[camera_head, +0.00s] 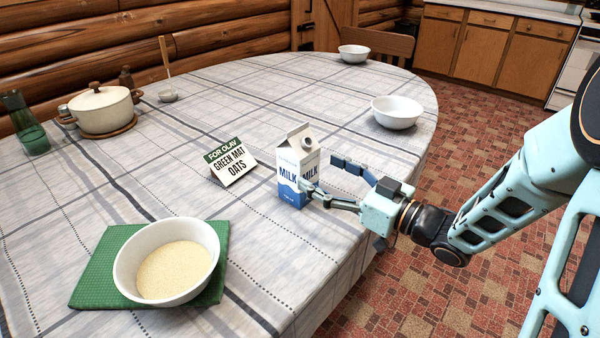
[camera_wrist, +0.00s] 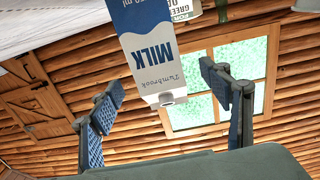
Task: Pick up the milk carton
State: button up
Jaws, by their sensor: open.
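The milk carton (camera_head: 297,168) is white and blue with a gabled top and a round cap. It stands upright on the table near its right edge. My gripper (camera_head: 322,180) is open, with its fingers reaching toward the carton from the right. One finger overlaps the carton's lower right side in the head view; I cannot tell whether it touches. In the wrist view the carton (camera_wrist: 148,50) appears upside down, beyond and between the two spread fingertips (camera_wrist: 160,95). The space directly between the fingers looks empty.
A folded card (camera_head: 231,163) reading "Green mat oats" stands left of the carton. A bowl of oats (camera_head: 125,262) sits on a green mat (camera_head: 95,272) in front. A white bowl (camera_head: 397,112) and another bowl (camera_head: 353,54) stand behind. A pot (camera_head: 102,108) is far left.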

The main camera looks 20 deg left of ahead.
aim_at(298, 156)
jog(key=x, duration=0.2)
jog(key=b+x, duration=0.1)
jog(key=x, duration=0.4)
jog(key=shift+w+a+r+b, duration=0.2)
jog(key=shift+w+r+b, duration=0.1)
jog(key=shift+b, duration=0.1)
jog(key=shift+c, duration=0.3)
jog(key=c, duration=1.7)
jog(key=shift+r, duration=0.15)
